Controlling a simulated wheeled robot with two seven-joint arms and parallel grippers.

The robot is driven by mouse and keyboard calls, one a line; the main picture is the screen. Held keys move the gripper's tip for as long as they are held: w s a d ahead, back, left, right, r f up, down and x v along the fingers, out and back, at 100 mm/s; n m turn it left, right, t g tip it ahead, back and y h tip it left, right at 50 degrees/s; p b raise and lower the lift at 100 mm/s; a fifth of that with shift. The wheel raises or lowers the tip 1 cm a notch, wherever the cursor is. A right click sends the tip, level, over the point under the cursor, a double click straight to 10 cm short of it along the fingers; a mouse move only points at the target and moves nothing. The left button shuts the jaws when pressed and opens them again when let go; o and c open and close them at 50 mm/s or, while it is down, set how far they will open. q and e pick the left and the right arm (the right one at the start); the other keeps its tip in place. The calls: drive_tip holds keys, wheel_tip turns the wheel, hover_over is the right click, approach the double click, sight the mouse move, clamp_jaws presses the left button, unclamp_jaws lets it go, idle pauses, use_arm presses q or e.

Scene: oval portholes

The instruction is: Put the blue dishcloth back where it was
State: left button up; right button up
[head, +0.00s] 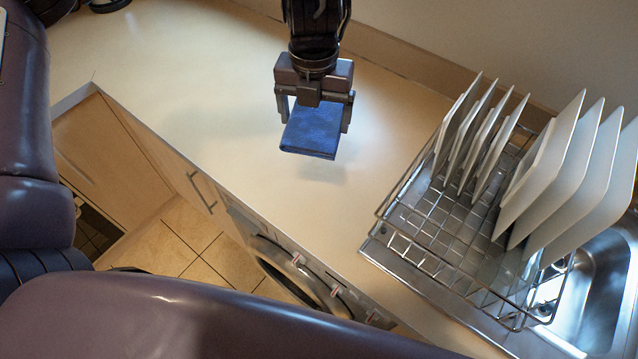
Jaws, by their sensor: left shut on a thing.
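The blue dishcloth (311,130) is a folded, flat square in the upper middle of the head view. My left gripper (315,112) points down over the counter and is shut on the dishcloth, with one finger at each side of it. The dishcloth appears to be held above the pale countertop (200,80), with a soft shadow below it. Its underside is hidden. My right gripper is not in view.
A wire dish rack (428,232) with several upright white plates (560,160) stands at the right, beside a steel sink (598,285). A washing machine (290,275) is under the counter's front edge. The counter left of the dishcloth is clear. Dark objects (105,4) sit at the top left.

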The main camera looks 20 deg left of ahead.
use_arm(q)
drive_tip(key=m, duration=0.3)
drive_tip(key=shift+d+r, duration=0.2)
drive_tip(key=shift+r, duration=0.15)
drive_tip(key=shift+d+m, duration=0.1)
drive_tip(key=shift+m, duration=0.8)
hover_over(318, 186)
wheel_tip(318, 186, down, 16)
drive_tip(key=shift+r, duration=0.2)
drive_tip(key=shift+w+f, duration=0.1)
drive_tip(key=shift+f, duration=2.05)
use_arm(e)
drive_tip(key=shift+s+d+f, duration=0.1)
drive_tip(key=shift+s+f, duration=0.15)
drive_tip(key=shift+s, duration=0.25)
use_arm(q)
drive_tip(key=shift+b, duration=0.3)
drive_tip(key=shift+f, duration=0.2)
drive_tip(key=o, duration=0.7)
drive_tip(key=shift+r, duration=0.2)
wheel_tip(318, 186, up, 12)
drive_tip(key=shift+r, duration=0.1)
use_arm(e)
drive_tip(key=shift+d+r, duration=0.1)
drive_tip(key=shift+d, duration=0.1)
